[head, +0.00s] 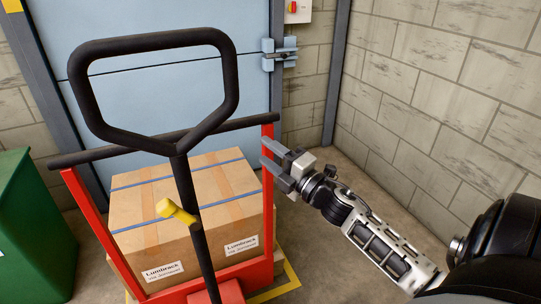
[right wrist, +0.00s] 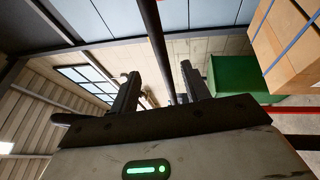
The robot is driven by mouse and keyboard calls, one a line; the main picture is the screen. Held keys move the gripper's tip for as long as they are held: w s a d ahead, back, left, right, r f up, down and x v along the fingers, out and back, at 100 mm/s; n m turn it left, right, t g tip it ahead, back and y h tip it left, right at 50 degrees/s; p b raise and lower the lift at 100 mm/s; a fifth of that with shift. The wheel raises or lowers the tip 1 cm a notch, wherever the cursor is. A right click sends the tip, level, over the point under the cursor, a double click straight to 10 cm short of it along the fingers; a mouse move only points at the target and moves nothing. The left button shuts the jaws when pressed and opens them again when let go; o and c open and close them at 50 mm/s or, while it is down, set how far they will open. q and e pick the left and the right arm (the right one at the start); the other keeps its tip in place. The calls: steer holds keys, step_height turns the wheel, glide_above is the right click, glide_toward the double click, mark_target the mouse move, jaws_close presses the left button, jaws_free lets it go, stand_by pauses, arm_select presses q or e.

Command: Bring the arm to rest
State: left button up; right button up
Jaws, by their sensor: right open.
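My right gripper (head: 265,152) is open and empty. It is right of the red frame upright, level with the top of the cardboard boxes, its fingers pointing left toward that upright. In the head view its tips overlap the upright's edge; I cannot tell whether they touch. In the right wrist view the two fingers (right wrist: 160,85) stand apart with a dark bar between them in the picture. My right arm (head: 380,240) reaches in from the lower right. My left gripper is not in view.
A red hand truck (head: 88,217) with a black loop handle (head: 82,92) and a yellow lever (head: 176,211) stands in front. It carries strapped cardboard boxes (head: 150,240). A green bin (head: 30,230) is at left, a blue door (head: 150,100) behind. A block wall (head: 440,90) bounds the right.

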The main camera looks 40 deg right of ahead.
stand_by(0.4)
steer(key=s+a+f+m+g, duration=0.4)
steer(key=s+a+f+m, duration=0.5)
steer(key=a, duration=0.3)
steer(key=s+a+f+m+g+y, duration=0.1)
steer(key=s+a+f+m+g, duration=0.4)
steer(key=s+a+f+m, duration=0.4)
steer(key=a, duration=0.2)
steer(key=shift+a+f, duration=0.35)
steer(key=shift+f, duration=0.05)
